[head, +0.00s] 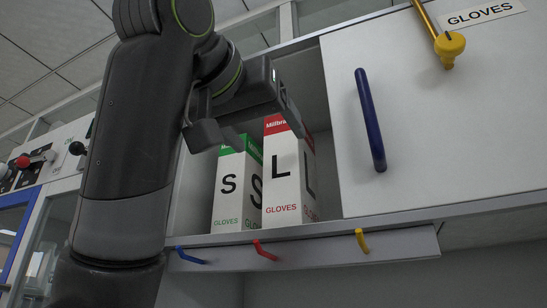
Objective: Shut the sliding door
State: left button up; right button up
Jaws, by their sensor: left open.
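The white sliding door (440,120) covers the right part of a wall cabinet. A dark blue vertical bar handle (370,120) stands near its left edge. The left part of the cabinet is open. My left gripper (245,128) is open, in front of the opening and to the left of the blue handle, apart from it. It hides part of the box tops behind it. My right gripper is not in view.
Inside the opening stand a green-topped S gloves box (229,195) and a red-topped L gloves box (283,182). Blue, red and yellow hooks (362,241) stick out from the rail below. A yellow knob (449,45) hangs before the door, by a GLOVES label (484,14).

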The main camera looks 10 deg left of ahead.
aim_at(410, 132)
jog(key=k+j, duration=0.25)
jog(key=k, duration=0.2)
jog(key=k+j, duration=0.2)
jog(key=k, duration=0.3)
jog(key=k+j, duration=0.25)
jog(key=k, duration=0.2)
